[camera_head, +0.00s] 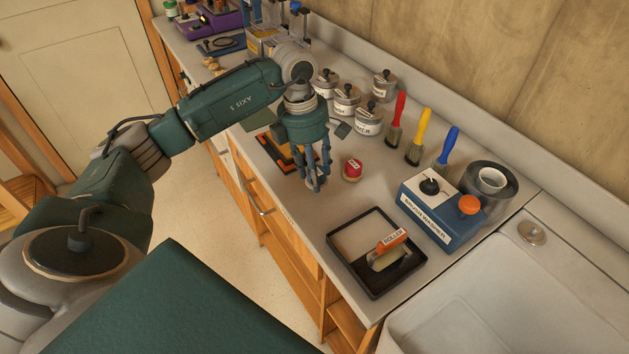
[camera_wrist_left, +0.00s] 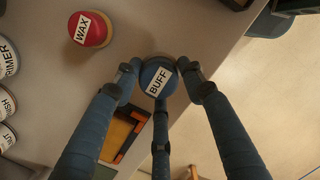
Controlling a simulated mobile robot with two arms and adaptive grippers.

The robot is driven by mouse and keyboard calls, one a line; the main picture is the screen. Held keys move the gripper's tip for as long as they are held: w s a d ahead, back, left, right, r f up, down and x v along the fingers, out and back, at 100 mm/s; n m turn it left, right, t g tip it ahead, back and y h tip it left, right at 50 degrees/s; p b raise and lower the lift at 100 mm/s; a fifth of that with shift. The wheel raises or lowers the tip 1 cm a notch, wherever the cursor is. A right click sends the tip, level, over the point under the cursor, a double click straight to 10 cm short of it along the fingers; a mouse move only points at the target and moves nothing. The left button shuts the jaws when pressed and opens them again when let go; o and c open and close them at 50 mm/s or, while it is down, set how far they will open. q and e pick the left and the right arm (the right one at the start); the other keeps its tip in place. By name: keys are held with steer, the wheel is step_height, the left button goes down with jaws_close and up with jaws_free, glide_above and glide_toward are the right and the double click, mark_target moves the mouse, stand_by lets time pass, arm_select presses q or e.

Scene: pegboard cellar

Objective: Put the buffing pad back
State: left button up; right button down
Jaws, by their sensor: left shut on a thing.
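The buffing pad, a round puck with a blue top and a white "BUFF" label (camera_wrist_left: 157,79), sits between the three fingers of my left gripper (camera_wrist_left: 160,72) in the wrist view. The gripper (camera_head: 315,184) is shut on it, pointing down at the front part of the counter. In the head view the fingers mostly hide the pad. I cannot tell whether it touches the counter. A red-topped "WAX" pad (camera_head: 352,168) stands on the counter just right of the gripper; it also shows in the wrist view (camera_wrist_left: 89,30). My right gripper is not in view.
An orange-and-black flat tray or board (camera_head: 268,145) lies behind the gripper, partly hidden. Labelled tins (camera_head: 369,122) and upright brushes (camera_head: 419,137) line the back. A black roller tray (camera_head: 335,243), blue brush washer (camera_head: 430,222) and sink (camera_head: 500,300) stand at the right.

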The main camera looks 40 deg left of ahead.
arm_select(q)
step_height(320, 180, down, 4)
steer(key=shift+f+p, duration=0.1)
steer(key=shift+p, duration=0.3)
steer(key=shift+f, duration=0.15)
steer(key=o, duration=1.1)
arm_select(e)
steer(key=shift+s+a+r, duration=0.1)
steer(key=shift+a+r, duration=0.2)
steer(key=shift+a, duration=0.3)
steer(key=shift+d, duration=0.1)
